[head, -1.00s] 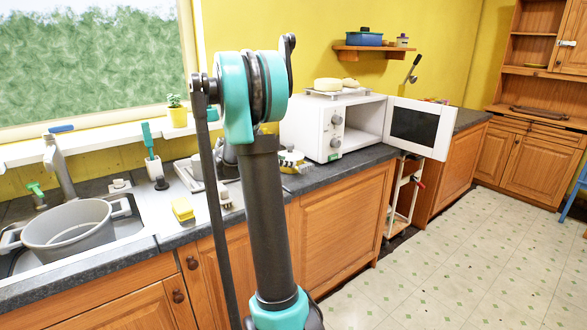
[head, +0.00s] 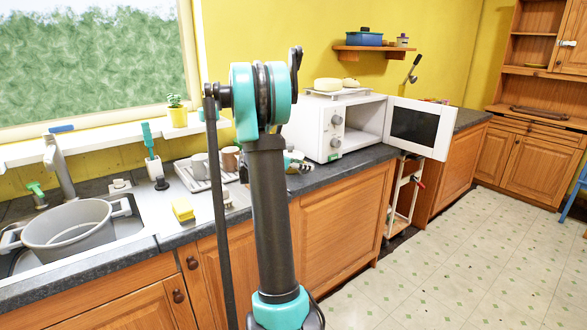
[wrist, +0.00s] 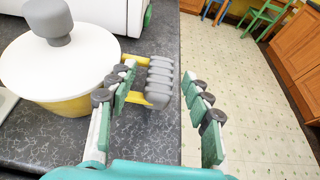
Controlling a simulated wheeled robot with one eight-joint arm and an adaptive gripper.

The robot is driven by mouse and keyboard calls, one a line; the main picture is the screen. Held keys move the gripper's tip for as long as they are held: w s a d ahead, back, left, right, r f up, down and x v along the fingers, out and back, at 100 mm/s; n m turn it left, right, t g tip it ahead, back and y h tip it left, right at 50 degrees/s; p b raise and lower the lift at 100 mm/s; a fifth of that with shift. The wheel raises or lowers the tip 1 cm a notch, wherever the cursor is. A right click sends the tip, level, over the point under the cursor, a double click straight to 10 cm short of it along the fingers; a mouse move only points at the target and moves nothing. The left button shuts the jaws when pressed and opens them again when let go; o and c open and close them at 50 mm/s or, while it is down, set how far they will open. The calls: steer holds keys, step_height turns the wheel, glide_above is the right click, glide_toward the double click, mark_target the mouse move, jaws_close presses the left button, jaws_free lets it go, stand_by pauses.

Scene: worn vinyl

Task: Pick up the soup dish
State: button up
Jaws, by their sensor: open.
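The soup dish (wrist: 68,103) appears to be the yellow round pot with a white lid (wrist: 65,68) and grey knob in the wrist view, standing on the dark counter. A yellow handle with a ridged grey grip (wrist: 159,82) sticks out from its right side. My gripper (wrist: 160,76) is open, its green-padded fingers apart. In the wrist view the grip shows in the gap between them, nearer the left finger; I cannot tell if they touch. In the head view my arm hides most of the dish and gripper.
The white microwave (head: 334,128) stands just behind, its door (head: 420,128) open to the right. A rack with cups (head: 199,166) is to the left, by the sink with a grey pot (head: 70,232). The counter's front edge drops to open floor (head: 440,250).

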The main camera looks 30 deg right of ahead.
jaws_close()
stand_by(0.6)
